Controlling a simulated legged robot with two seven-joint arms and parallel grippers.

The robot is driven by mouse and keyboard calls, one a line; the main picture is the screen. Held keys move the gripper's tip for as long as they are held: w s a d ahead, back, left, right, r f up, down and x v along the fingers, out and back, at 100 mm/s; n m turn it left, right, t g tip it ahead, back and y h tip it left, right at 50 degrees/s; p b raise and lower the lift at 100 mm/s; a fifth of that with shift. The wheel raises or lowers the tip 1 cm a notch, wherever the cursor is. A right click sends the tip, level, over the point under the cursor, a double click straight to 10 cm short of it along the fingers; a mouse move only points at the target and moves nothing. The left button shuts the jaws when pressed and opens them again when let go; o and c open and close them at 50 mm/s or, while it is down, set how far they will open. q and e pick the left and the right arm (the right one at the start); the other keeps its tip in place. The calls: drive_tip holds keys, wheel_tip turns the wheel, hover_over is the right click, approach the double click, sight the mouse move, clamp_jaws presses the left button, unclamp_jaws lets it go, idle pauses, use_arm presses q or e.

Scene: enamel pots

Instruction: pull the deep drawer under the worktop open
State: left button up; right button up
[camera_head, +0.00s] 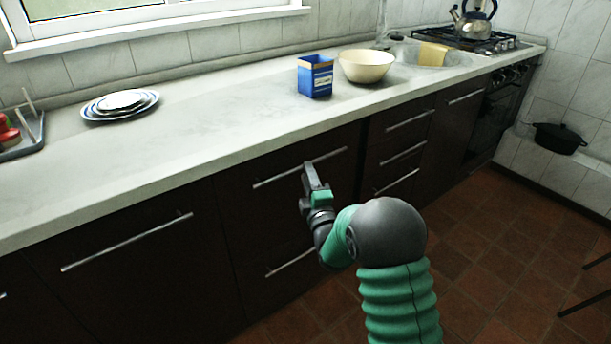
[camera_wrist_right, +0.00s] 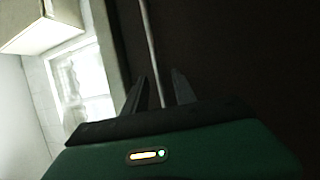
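The dark drawer front (camera_head: 250,205) under the worktop is closed, flush with the fronts beside it. Its long metal bar handle (camera_head: 275,180) runs along the upper part. My right gripper (camera_head: 308,166) is at this handle, near its middle. In the right wrist view the two fingers (camera_wrist_right: 159,88) are apart, with the handle bar (camera_wrist_right: 151,45) running between them; a gap shows on each side of the bar. My right forearm and wrist hide part of the drawer front. My left gripper is in neither view.
The pale worktop (camera_head: 200,140) carries a blue box (camera_head: 315,80), a cream bowl (camera_head: 367,66) and stacked plates (camera_head: 121,104). Another drawer handle (camera_head: 290,263) is below. Narrower drawers (camera_head: 395,140) stand to the right. The tiled floor (camera_head: 480,240) in front is mostly clear.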

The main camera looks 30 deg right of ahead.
drive_tip(key=shift+x, duration=1.15)
clamp_jaws()
drive_tip(key=shift+s+f, duration=0.1)
drive_tip(key=shift+f, duration=0.05)
idle(0.4)
